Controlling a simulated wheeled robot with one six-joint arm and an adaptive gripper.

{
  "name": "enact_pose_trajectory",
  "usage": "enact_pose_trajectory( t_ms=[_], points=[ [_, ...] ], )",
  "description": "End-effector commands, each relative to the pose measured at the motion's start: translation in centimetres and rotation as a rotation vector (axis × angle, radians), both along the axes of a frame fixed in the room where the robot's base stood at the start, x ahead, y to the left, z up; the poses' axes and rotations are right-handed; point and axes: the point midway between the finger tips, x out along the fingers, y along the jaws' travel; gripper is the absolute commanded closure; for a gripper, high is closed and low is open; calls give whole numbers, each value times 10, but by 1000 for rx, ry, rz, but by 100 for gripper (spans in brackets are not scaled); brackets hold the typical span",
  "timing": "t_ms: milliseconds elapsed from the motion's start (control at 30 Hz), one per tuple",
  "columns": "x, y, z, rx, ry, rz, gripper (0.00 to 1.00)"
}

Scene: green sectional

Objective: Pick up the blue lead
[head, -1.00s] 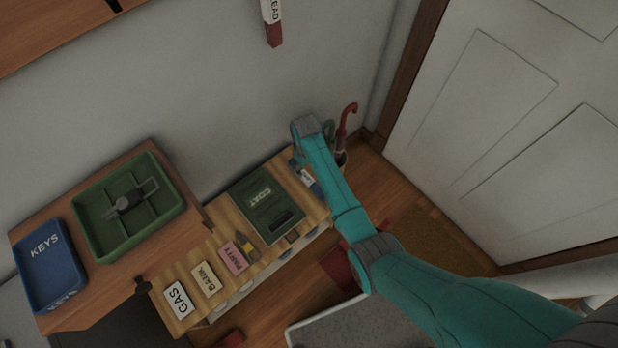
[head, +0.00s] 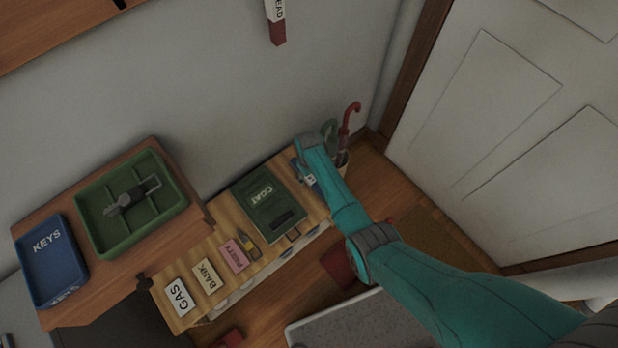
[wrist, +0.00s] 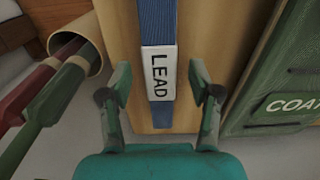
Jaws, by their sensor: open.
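The blue lead (wrist: 158,25) is a blue strap with a white band marked LEAD, lying on the wooden bench top (wrist: 208,40) in the wrist view. My gripper (wrist: 160,90) is open, with one finger on each side of the lead's white label and blue lower part. The fingers look apart from the strap; their height above the bench is hard to judge. In the head view the lead (head: 310,181) shows only as a small blue and white patch at the bench's far right end, partly hidden by my arm.
A green COAT tray (head: 262,207) lies close beside the lead. An umbrella holder (wrist: 88,40) with red and green umbrellas stands at the bench end. PARTY, BANK and GAS cards lie further left. A red strap marked LEAD (head: 277,30) hangs on the wall.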

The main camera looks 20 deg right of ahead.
Motion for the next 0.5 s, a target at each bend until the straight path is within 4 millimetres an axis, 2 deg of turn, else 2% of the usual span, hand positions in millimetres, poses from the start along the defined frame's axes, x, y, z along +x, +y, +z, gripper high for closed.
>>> enact_pose_trajectory(
  t_ms=[33, 233, 500],
  points=[
    [0, 0, 0, 0, 0, 0, 38],
    [0, 0, 0, 0, 0, 0, 88],
    [0, 0, 0, 0, 1, 0, 90]
  ],
)
